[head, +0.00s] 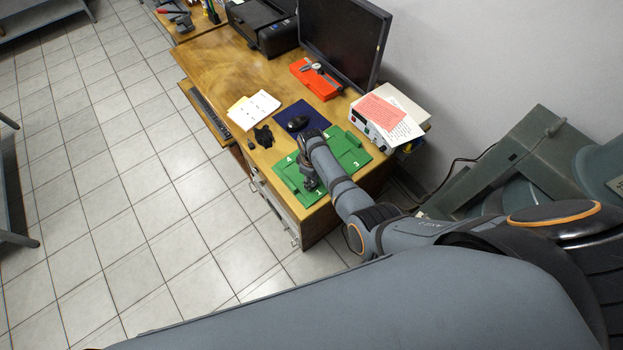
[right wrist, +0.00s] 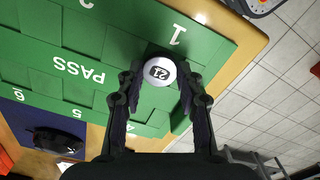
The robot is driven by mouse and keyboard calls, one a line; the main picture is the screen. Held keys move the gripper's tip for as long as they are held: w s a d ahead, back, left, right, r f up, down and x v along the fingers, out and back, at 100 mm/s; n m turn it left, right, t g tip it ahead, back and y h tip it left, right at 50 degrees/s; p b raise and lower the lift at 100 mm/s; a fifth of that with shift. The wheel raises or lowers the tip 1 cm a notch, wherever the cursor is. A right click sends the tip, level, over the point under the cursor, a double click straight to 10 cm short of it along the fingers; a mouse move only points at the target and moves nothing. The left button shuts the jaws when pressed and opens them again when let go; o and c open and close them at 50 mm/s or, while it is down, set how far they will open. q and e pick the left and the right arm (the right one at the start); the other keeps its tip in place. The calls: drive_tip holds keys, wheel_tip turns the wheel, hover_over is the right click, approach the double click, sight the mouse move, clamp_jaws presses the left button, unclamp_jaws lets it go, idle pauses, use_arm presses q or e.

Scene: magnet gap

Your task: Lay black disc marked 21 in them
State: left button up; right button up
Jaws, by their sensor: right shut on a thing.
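The disc marked 21 (right wrist: 160,72) shows in the right wrist view with a pale round face and a dark "21" label. My right gripper (right wrist: 157,78) is shut on it, one finger on each side. The disc is over the green board (right wrist: 35,60), near the printed 1. I cannot tell whether it touches the board. The board reads PASS and has numbered stepped sections. In the head view the board (head: 352,149) lies at the near desk corner, partly hidden by my right arm, with my right gripper (head: 311,184) over its near part. My left gripper is not in view.
A dark blue mat (head: 292,115) with a black mouse (head: 298,123) lies beyond the board. A white box with papers (head: 392,118) stands right of it. Notes (head: 254,109) and small black items (head: 263,136) lie left. A monitor (head: 345,40) stands behind.

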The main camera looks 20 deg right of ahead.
drive_tip(key=shift+f, duration=0.2)
idle(0.5)
drive_tip(key=o, duration=1.2)
drive_tip(key=shift+c, duration=0.2)
drive_tip(key=c, duration=0.5)
drive_tip(key=shift+r, duration=0.1)
wheel_tip(320, 180, up, 4)
drive_tip(key=p, duration=0.5)
drive_tip(key=shift+r, duration=0.25)
drive_tip(key=shift+f, duration=0.1)
drive_tip(key=o, duration=0.5)
